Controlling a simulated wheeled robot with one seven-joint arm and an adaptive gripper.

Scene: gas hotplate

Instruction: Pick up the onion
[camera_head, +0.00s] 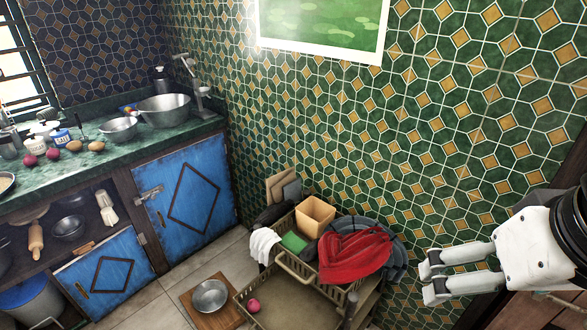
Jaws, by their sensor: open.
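Two round, dark red things that look like onions sit on the green counter at the left: one onion (30,160) and another beside it (53,153). A similar pinkish-red round thing (253,306) lies in a shallow tray low in the middle; I cannot tell for sure whether it is an onion. My gripper (427,279) is at the right, in front of the tiled wall, open and empty. It is apart from all of these, with its fingers pointing left.
The counter (75,178) also holds brown potatoes (96,146), jars and metal bowls (165,110). Blue cabinet doors (190,197) are below. A rack with a red cloth (352,252), a wooden box (315,216) and the tray (290,315) stands by the wall. A metal bowl (209,296) sits on a low board.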

